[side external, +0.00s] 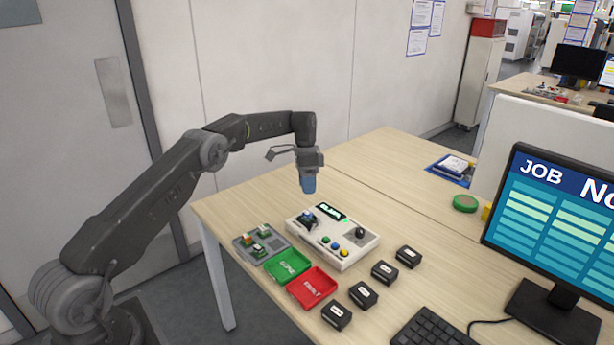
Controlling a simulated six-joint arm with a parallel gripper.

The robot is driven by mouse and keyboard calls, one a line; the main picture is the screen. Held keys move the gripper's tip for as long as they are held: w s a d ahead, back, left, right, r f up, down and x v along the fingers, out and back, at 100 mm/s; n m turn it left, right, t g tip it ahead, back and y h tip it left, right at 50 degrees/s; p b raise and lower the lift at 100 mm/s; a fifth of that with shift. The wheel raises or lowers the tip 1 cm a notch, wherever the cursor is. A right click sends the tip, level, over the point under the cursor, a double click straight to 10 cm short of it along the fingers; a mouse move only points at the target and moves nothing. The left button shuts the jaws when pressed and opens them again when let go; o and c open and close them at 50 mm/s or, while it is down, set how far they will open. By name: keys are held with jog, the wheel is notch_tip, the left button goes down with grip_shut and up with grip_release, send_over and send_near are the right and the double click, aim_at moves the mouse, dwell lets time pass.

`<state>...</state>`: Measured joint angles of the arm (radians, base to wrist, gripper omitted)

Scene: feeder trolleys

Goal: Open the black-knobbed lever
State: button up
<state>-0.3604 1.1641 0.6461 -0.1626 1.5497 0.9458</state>
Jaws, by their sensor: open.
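A light grey test unit (345,262) lies on the wooden table, with a lit green display, coloured buttons and a dark fixture with blue parts (308,219) at its left. A black knob (360,232) stands up at the right of the unit; it looks like the black-knobbed lever, but its shaft and exact position are too small to tell. My gripper (308,187), with blue fingers pointing down, is open and hangs above the back left of the unit. It is apart from the knob and touches nothing visible.
A grey tray (243,241) with several small green boards, a green bin (270,268) and a red bin (300,302) sit left and in front of the unit. Several black boxes (383,271) stand to the right. A monitor (555,225) and keyboard (432,330) are further right.

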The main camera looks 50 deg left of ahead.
jog(key=shift+v, duration=1.35)
